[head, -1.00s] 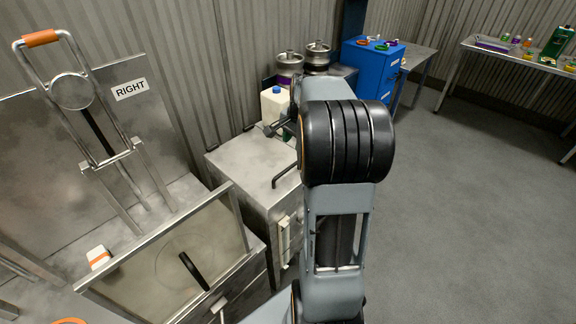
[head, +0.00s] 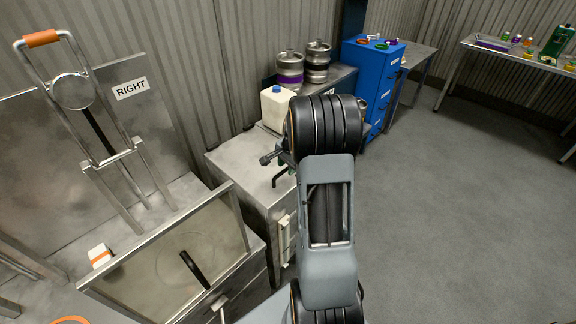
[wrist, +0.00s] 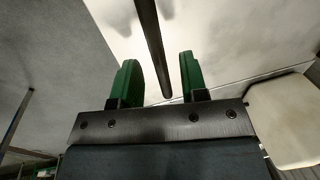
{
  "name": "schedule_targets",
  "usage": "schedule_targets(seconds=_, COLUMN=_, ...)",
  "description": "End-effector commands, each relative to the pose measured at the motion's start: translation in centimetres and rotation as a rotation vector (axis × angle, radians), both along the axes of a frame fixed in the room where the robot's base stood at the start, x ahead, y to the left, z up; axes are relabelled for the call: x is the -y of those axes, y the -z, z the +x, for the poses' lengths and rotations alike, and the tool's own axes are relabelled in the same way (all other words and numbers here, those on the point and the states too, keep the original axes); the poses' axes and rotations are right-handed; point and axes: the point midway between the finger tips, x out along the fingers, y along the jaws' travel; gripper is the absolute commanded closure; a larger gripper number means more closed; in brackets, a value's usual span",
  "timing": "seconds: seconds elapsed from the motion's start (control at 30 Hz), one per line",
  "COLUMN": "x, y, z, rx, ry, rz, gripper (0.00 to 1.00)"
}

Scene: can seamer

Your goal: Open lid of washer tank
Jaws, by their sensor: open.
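The washer tank appears to be the grey steel box (head: 235,158) left of my arm in the head view, with a flat top. A dark bar handle (head: 279,182) shows at its right side, partly hidden by my gripper. In the wrist view the dark handle (wrist: 152,45) runs between the two green fingers of my gripper (wrist: 159,70). The fingers are open, with a gap visible on each side of the bar. The pale metal surface (wrist: 230,35) lies beyond them. The lid looks shut. My arm hides part of the top.
A white canister (head: 275,108) with a blue cap stands on the box's back; a pale body also shows at right in the wrist view (wrist: 285,120). A framed clear panel (head: 150,275) is at front left. Kegs (head: 290,68) and a blue cabinet (head: 362,70) stand behind. The right floor is clear.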

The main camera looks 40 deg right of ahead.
Motion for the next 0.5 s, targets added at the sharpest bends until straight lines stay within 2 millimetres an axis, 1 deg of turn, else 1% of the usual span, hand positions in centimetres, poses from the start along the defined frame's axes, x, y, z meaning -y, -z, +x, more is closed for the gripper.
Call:
schedule_targets(seconds=0.1, x=-0.04, y=0.30, z=0.05, rx=0.000, ry=0.000, rz=0.000, gripper=0.60)
schedule_targets(seconds=0.37, x=-0.04, y=0.35, z=0.07, rx=0.000, ry=-0.001, rz=0.000, gripper=0.60)
schedule_targets(seconds=0.5, x=-0.04, y=0.33, z=0.07, rx=0.000, ry=-0.001, rz=0.000, gripper=0.73)
